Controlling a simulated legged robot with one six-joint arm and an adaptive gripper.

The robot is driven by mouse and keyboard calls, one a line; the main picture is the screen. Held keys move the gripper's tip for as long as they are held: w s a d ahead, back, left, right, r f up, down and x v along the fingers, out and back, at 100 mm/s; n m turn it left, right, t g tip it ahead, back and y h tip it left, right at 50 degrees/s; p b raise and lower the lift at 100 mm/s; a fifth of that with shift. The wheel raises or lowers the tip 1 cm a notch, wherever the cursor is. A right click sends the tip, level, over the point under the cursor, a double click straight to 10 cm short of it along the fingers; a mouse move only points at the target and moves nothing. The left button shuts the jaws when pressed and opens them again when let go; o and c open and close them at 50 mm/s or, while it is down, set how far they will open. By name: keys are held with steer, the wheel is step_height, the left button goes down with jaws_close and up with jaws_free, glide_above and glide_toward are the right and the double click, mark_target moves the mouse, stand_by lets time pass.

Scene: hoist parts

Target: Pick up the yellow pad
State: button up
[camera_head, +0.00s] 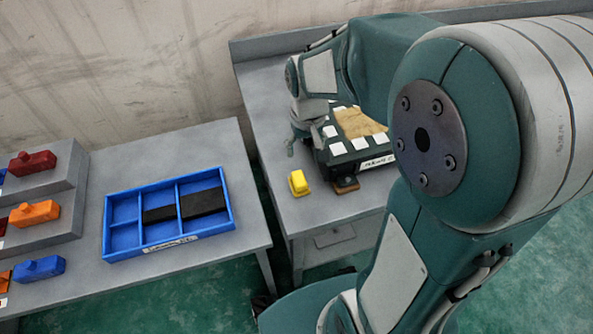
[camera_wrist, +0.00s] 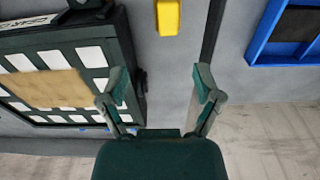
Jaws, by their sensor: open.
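The yellow pad (camera_head: 299,183) is a small block on the grey table near its left edge, left of a dark box in the head view. In the wrist view the yellow pad (camera_wrist: 168,16) is at the top edge, partly cut off, beyond the fingertips and roughly in line with the gap between them. My gripper (camera_wrist: 160,83) is open and empty, its two fingers spread apart. In the head view my gripper (camera_head: 297,140) is small and partly hidden behind my arm, above the table near the dark box.
A dark box (camera_head: 343,151) with white squares and a tan patch stands right of the pad. A blue divided tray (camera_head: 123,239) with black pieces lies on the left table. Red, orange and blue parts (camera_head: 35,214) sit on grey steps. A gap separates the two tables.

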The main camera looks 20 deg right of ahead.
steer(key=shift+w+a+f, duration=0.1)
steer(key=shift+w+f, duration=0.15)
steer(key=shift+f, duration=0.35)
steer(key=shift+w+a+f, duration=0.1)
steer(key=shift+w+f, duration=0.15)
steer(key=shift+f, duration=0.3)
glide_above(299, 177)
steer(key=f, duration=0.4)
steer(key=shift+w+d+f, duration=0.15)
steer(key=shift+d+f, duration=0.05)
steer(key=shift+f, duration=0.15)
steer(key=shift+d+f, duration=0.1)
steer(key=shift+f, duration=0.55)
steer(key=f, duration=0.4)
steer(key=shift+s+a+f, duration=0.2)
steer(key=shift+a+f, duration=0.05)
steer(key=shift+a, duration=0.15)
jaws_close()
